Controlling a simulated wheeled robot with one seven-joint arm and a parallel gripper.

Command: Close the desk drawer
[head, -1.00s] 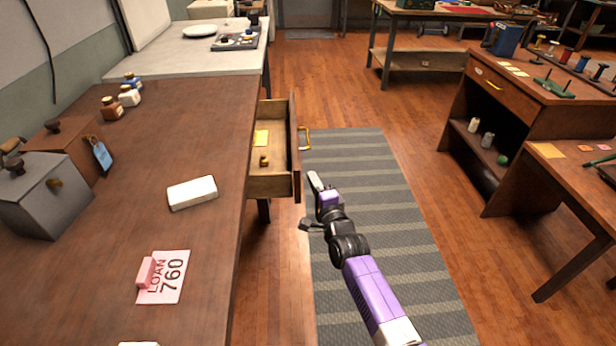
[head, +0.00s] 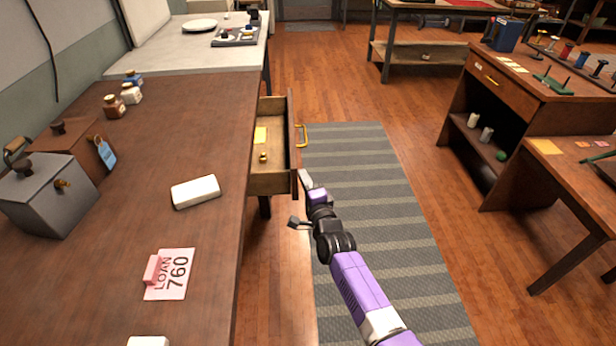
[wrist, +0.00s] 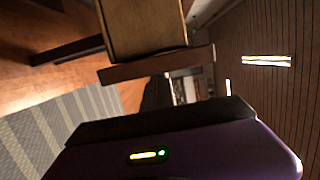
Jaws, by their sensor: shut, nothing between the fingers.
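The desk drawer (head: 270,178) sticks out of the right side of the long brown desk (head: 170,130). It is open and holds a yellow paper and a small brass-coloured item. Its wooden front with a brass handle (head: 302,135) faces right. My gripper (head: 305,179) is shut and empty, beside the near end of the drawer front. I cannot tell whether it touches the front. In the wrist view the drawer (wrist: 145,28) and its front board (wrist: 155,65) show above my purple wrist housing; the fingertips are not clear there.
A grey striped mat (head: 370,200) lies on the wooden floor right of the drawer. A brown workbench (head: 540,100) stands farther right. The aisle is clear.

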